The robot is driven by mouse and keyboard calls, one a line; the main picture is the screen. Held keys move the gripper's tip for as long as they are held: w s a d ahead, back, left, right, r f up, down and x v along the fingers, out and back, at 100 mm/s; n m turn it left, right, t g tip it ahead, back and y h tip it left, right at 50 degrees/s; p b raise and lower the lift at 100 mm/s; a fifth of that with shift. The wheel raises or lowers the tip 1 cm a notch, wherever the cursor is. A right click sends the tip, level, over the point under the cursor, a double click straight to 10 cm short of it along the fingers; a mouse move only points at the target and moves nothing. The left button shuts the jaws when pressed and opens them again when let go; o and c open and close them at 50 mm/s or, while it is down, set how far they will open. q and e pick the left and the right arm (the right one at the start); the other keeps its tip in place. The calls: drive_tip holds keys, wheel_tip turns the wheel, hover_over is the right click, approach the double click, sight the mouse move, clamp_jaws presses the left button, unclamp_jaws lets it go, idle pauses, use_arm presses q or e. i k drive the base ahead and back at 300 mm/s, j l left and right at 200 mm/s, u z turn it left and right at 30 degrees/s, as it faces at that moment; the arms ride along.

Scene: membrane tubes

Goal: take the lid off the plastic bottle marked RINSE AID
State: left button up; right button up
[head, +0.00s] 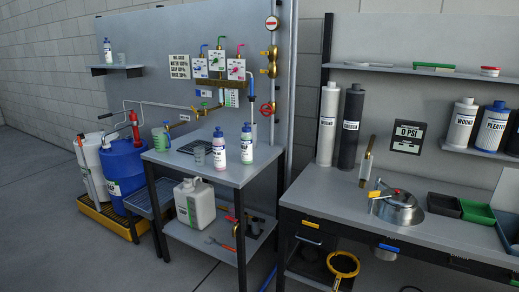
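Two small plastic bottles stand upright on the grey side table (195,170). One is a white and pink bottle (219,152) with a dark top. Just right of it is a white bottle (246,145) with a blue and green label and a dark top. Another small white bottle (108,52) with a blue label stands on the wall shelf at upper left. The lettering is too small to tell which is marked RINSE AID. Neither of my grippers shows in the head view.
A blue drum (123,166) stands left. The right bench (330,199) holds tall cylinders and a steel vessel (398,209).

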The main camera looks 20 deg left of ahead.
sight(218, 134)
drive_tip(key=i+j+z, duration=0.1)
drive_tip(key=j, duration=0.8)
drive_tip(key=i+j+z, duration=0.1)
drive_tip(key=j, duration=0.8)
drive_tip(key=i+j+z, duration=0.1)
drive_tip(key=j, duration=0.85)
drive_tip(key=i+j+z, duration=0.1)
drive_tip(key=j, duration=0.8)
drive_tip(key=i, duration=0.1)
